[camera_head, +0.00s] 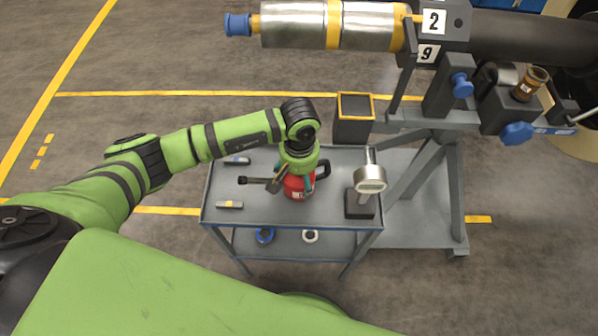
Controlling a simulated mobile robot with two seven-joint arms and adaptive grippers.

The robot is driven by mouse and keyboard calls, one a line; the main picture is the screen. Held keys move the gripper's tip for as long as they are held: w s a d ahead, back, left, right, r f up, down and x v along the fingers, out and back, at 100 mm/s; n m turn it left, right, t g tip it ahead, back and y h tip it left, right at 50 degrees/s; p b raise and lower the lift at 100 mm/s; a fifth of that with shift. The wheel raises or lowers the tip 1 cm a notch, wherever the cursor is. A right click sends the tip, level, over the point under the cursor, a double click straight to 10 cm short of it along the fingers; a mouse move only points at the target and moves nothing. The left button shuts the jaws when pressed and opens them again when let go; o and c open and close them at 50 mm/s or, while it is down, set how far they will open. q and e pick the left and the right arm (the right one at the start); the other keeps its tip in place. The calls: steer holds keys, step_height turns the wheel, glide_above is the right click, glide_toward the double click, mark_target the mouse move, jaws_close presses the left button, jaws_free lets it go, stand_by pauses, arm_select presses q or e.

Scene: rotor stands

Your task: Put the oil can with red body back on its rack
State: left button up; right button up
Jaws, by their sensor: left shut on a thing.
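The oil can with the red body (298,188) is over the middle of the grey cart's top (240,207). Its dark spout points left and its black handle is on the right. My left gripper (292,178) comes down over the can from above and is shut on it, hiding its upper part. I cannot tell whether the can touches the cart top. No rack is plainly recognisable; an open dark box with a yellow rim (354,119) stands at the cart's back right corner. My right gripper is not in view.
A silver-headed device (370,180) on a dark base stands right of the can. Small tools (229,205) lie on the cart's left side. A blue ring (265,235) and a white ring (310,236) are on the lower shelf. A rotor stand (447,190) stands close on the right.

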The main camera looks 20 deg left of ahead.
arm_select(q)
steer(key=shift+f, duration=0.15)
steer(key=o, duration=1.7)
steer(key=shift+r, duration=0.35)
step_height(320, 180, up, 11)
steer(key=b, duration=0.3)
steer(key=shift+w+f, duration=0.1)
steer(key=shift+f, duration=0.1)
steer(key=shift+r, duration=0.55)
